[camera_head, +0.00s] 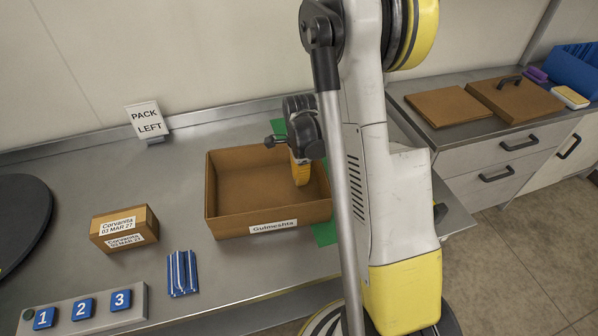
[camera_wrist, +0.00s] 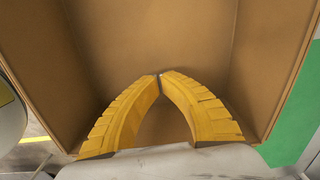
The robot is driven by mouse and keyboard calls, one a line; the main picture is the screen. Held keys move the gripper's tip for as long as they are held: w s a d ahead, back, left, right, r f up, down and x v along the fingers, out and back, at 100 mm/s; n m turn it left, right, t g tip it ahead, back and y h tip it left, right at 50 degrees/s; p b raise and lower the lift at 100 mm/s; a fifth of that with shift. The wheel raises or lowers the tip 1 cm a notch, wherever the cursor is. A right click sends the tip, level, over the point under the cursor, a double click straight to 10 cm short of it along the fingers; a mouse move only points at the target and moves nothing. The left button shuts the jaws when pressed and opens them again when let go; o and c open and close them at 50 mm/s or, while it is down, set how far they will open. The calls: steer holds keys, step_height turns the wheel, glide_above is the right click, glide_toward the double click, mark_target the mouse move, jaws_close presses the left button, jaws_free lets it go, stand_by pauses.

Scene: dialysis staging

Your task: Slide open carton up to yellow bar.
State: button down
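The open carton (camera_head: 228,222) is a brown, empty-looking box labelled "Gulmeshta" on the steel counter. Its right part lies over a green area. It also fills most of the wrist view (camera_wrist: 195,30). My gripper (camera_head: 301,180) reaches down into the carton near its right wall. In the wrist view its yellow fingers (camera_wrist: 160,77) curve together and their tips meet, with nothing between them. I cannot tell whether the fingers touch the carton. I cannot make out a yellow bar on the counter; my arm hides the area right of the carton.
A small "Corvanita" box (camera_head: 124,232), a blue striped item (camera_head: 182,273) and a numbered button panel (camera_head: 84,308) are left of the carton. A "PACK LEFT" sign (camera_head: 147,119) stands behind. A green area (camera_head: 325,234) shows beside the carton. Brown lids (camera_head: 449,106) lie on the right counter.

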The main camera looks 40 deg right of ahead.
mark_target(312, 186)
steer(key=f, duration=0.2)
steer(key=f+b, duration=0.1)
steer(key=shift+d+f, duration=0.2)
steer(key=shift+d, duration=0.05)
steer(key=shift+s+d+r, duration=0.1)
steer(key=shift+s+d, duration=0.15)
steer(key=shift+d, duration=0.35)
steer(key=shift+s+d+r, duration=0.1)
steer(key=shift+s+d, duration=0.1)
steer(key=shift+d, duration=0.35)
steer(key=shift+s+d+r+b, duration=0.1)
steer(key=shift+s+d+b, duration=0.05)
steer(key=shift+d+b, duration=0.3)
steer(key=s+d, duration=0.2)
steer(key=d, duration=0.6)
steer(key=s+d, duration=0.3)
steer(key=d, duration=0.5)
steer(key=s+d+b, duration=0.1)
steer(key=s+d, duration=0.2)
steer(key=d, duration=0.5)
steer(key=shift+d, duration=0.2)
steer(key=shift+w, duration=0.1)
